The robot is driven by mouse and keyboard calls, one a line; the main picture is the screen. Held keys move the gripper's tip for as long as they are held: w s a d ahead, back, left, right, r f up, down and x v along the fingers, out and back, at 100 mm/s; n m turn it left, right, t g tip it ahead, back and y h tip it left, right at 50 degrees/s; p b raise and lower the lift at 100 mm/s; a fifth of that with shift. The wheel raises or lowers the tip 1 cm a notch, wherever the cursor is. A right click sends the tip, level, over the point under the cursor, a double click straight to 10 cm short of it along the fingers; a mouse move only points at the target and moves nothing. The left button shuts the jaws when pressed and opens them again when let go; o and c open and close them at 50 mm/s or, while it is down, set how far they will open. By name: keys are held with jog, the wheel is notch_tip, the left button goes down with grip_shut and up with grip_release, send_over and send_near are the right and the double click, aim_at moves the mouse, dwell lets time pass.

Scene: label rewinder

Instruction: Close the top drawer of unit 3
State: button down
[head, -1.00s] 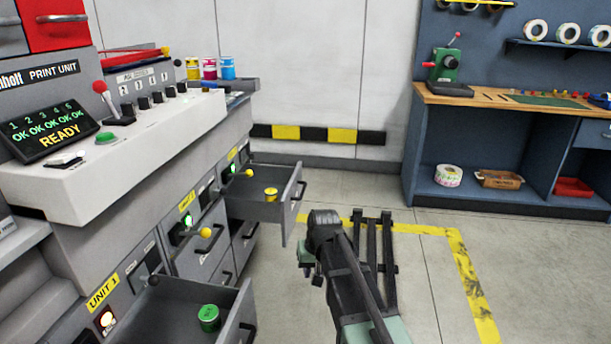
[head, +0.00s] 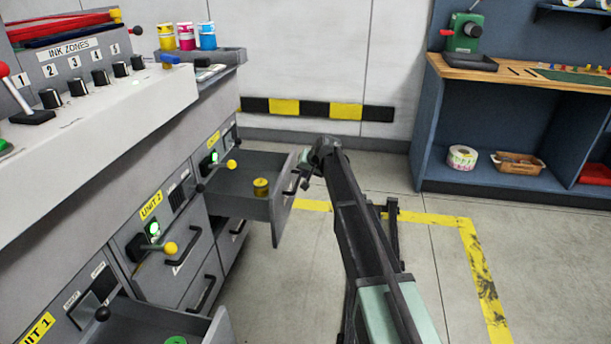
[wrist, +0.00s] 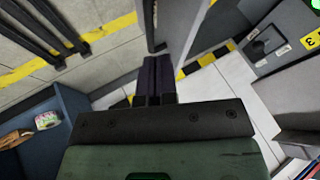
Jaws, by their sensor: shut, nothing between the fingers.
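The top drawer of unit 3 (head: 240,207) stands open in the head view, with a yellow can (head: 261,187) inside. Its front panel (head: 284,212) has a dark handle on the outside. My gripper (head: 303,182) is at the upper outer corner of that front, close to the handle; contact cannot be told. In the wrist view my gripper (wrist: 158,62) has its two dark fingers together and empty, with part of the drawer beyond the tips. The unit's yellow label (wrist: 311,39) shows at the right edge there.
The open drawer of unit 1 (head: 213,330) juts out at the bottom left, holding a green can (head: 175,340). Levers with yellow knobs (head: 170,248) stick out of the cabinet. A blue workbench (head: 430,140) stands at the back right.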

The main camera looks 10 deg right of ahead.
aim_at(283, 182)
jog(key=w+a+f+b, duration=0.3)
jog(key=w+a+f, duration=0.1)
jog(key=a+f, duration=0.1)
jog(key=shift+w+a+b, duration=0.1)
jog(key=shift+w+b, duration=0.3)
jog(key=shift+a, duration=0.2)
jog(key=shift+a, duration=0.1)
